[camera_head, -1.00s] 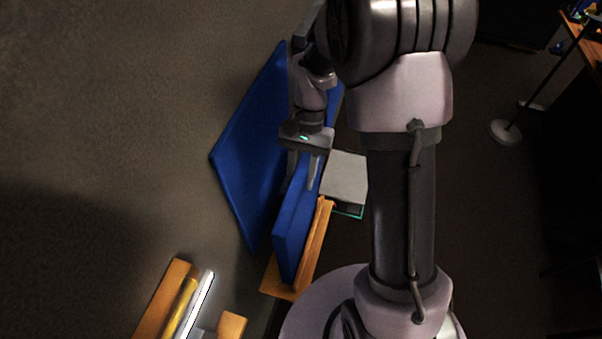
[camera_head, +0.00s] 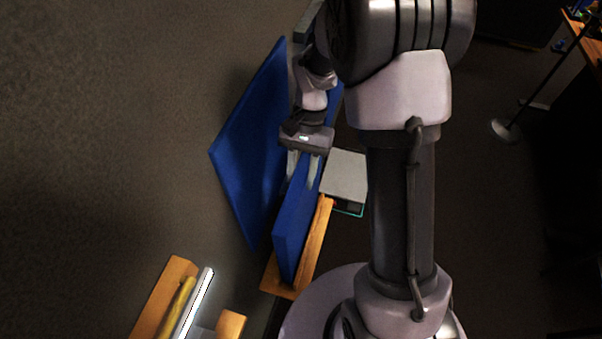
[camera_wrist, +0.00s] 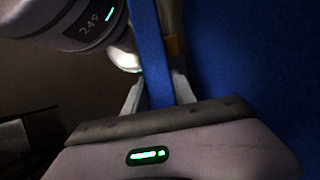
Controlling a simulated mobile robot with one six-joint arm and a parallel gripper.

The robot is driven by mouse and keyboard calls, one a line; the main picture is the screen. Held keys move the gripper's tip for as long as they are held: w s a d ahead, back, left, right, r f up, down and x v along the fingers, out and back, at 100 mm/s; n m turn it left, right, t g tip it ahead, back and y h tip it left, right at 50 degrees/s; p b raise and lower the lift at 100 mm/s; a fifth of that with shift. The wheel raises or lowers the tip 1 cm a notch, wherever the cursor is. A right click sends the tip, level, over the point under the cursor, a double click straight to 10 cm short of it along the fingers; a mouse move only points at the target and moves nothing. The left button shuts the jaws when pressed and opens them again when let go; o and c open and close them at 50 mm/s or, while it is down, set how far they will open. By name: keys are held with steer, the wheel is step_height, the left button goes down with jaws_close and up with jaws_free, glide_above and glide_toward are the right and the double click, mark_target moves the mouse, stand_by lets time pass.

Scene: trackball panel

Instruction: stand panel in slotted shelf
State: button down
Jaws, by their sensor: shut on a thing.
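A blue panel (camera_head: 292,225) stands on edge along an orange wooden rack (camera_head: 316,243) in the head view. My gripper (camera_head: 303,172) is shut on its upper edge, one finger on each side. In the wrist view the blue panel (camera_wrist: 152,50) runs between the fingers of my gripper (camera_wrist: 158,92). A wooden holder with slots (camera_head: 158,300), perhaps the slotted shelf, shows at the lower left and is cut off by the frame. A yellow piece (camera_head: 179,305) and a bright white piece (camera_head: 197,300) stand in it.
A larger blue board (camera_head: 247,150) stands close on the left of the held panel; it also fills the right of the wrist view (camera_wrist: 240,60). A grey box (camera_head: 345,176) lies right of the rack. A lamp base (camera_head: 505,131) is at the far right. The floor at left is clear.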

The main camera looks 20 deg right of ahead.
steer(key=shift+f+b, duration=0.6)
steer(key=shift+f, duration=0.35)
stand_by(0.4)
steer(key=c, duration=0.9)
jaws_free()
steer(key=shift+c, duration=0.2)
steer(key=p+v, duration=0.6)
steer(key=v, duration=1.1)
steer(key=shift+r, duration=0.25)
